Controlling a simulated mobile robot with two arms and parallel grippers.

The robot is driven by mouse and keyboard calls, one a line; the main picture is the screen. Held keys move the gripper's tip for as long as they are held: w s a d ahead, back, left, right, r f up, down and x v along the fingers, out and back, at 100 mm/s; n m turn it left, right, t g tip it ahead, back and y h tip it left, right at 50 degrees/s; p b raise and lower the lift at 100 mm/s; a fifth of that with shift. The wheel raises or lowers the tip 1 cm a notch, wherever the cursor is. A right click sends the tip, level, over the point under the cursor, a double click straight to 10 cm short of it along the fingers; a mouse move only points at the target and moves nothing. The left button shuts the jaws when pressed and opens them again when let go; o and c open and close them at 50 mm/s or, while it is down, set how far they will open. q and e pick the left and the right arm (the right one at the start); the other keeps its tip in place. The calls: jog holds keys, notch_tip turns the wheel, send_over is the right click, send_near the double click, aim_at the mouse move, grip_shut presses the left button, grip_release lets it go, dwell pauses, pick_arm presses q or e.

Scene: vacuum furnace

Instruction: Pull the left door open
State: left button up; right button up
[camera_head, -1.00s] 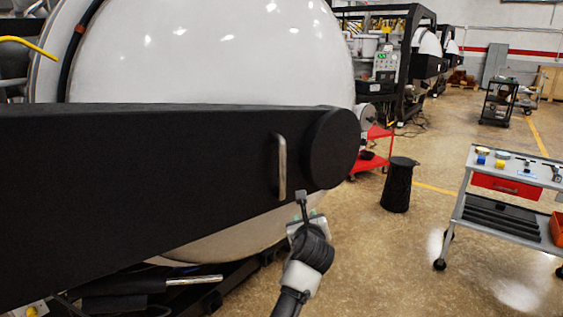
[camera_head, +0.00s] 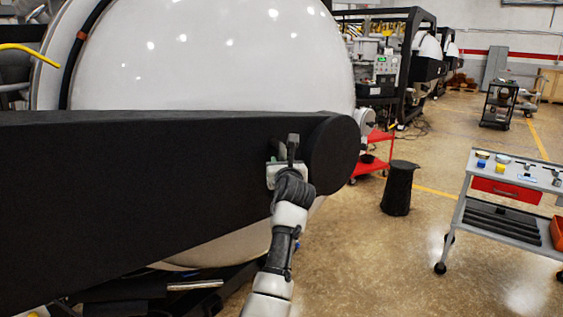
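The left door is a large white dome (camera_head: 210,60) with a thick black beam (camera_head: 120,200) across its front. The beam ends at a round black hub (camera_head: 335,155). The finger gap is not clear. The door looks closed.
A grey cart (camera_head: 510,200) with a red drawer stands at the right. A black bin (camera_head: 398,188) and a red stand (camera_head: 372,155) are behind the door's right side. The floor between the door and the cart is clear.

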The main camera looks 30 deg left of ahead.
pick_arm(q)
jog(key=shift+w+a, duration=0.35)
grip_shut()
